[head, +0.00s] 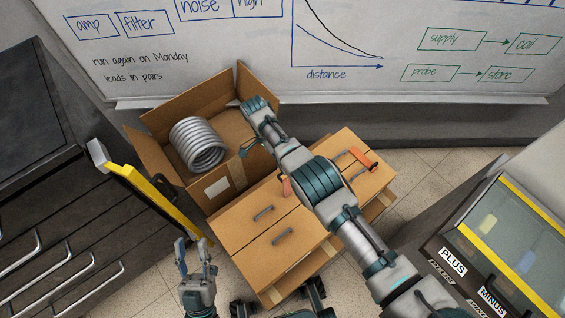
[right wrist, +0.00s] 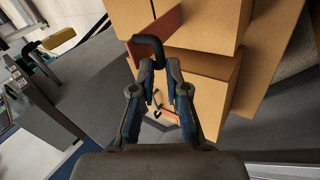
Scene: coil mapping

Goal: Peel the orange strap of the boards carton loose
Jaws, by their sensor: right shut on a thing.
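The closed brown boards carton (head: 270,225) stands at the centre of the head view. One piece of its orange strap (head: 365,160) shows right of my right arm with a dark loop beside it, and another small piece shows left of the arm. In the right wrist view my right gripper (right wrist: 158,78) is shut on a black loop handle (right wrist: 148,46) next to the orange strap (right wrist: 162,27), beside brown carton sides. That gripper is not clear in the head view; the arm covers part of the carton. My left gripper (head: 194,252) is open and empty, left of the carton.
An open carton (head: 152,165) with a silver coil (head: 198,146) stands behind and left. A dark drawer cabinet (head: 60,210) with a yellow level is at the left. A bin cabinet marked PLUS and MINUS (head: 470,270) stands at the right. A whiteboard closes the back.

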